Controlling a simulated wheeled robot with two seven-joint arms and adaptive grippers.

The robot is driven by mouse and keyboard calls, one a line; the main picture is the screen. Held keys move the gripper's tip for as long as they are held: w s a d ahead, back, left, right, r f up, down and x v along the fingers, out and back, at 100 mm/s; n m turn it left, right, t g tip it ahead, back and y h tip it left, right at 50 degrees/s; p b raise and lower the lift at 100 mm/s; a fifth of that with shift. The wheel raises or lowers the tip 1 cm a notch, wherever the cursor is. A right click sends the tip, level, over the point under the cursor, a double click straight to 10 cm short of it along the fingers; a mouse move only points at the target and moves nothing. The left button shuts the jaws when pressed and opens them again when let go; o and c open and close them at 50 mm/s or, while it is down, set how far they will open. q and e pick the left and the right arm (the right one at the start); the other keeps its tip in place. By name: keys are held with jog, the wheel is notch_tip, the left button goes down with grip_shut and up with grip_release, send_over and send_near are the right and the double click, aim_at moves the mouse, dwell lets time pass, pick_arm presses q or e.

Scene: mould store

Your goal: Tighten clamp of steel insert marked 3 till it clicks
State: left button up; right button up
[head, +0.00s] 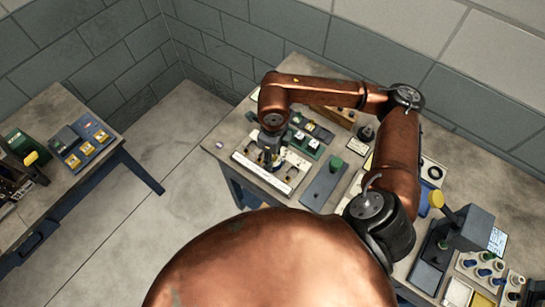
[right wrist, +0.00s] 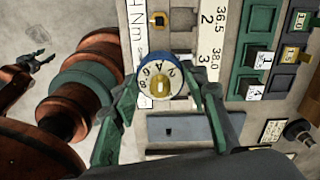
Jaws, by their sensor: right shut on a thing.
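My right gripper (head: 268,160) reaches down over a pale board (head: 262,176) on the far bench. In the right wrist view my right gripper (right wrist: 160,92) has its green fingers on either side of a round blue knob (right wrist: 158,80), shut on it. The knob has a white numbered face and a yellow centre. Beside it runs a white strip (right wrist: 213,45) printed with 36.5, 38.0, 2 and 3. The steel insert and its clamp cannot be made out apart from the knob and fingers. A small dark claw at the far left (right wrist: 42,60) may be my left gripper, its opening unclear.
Green blocks with number tags (right wrist: 258,58) stand right of the strip. A grey plate (head: 324,184) lies right of the board. A second bench (head: 75,195) is at left, with clear floor between.

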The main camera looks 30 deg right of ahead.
jog(key=shift+s+f+n, duration=0.15)
jog(key=shift+f+n, duration=0.15)
jog(key=shift+r, duration=0.15)
jog(key=shift+r, duration=0.6)
jog(key=shift+r+p, duration=1.1)
jog(key=shift+r, duration=0.9)
jog(key=shift+w, duration=0.2)
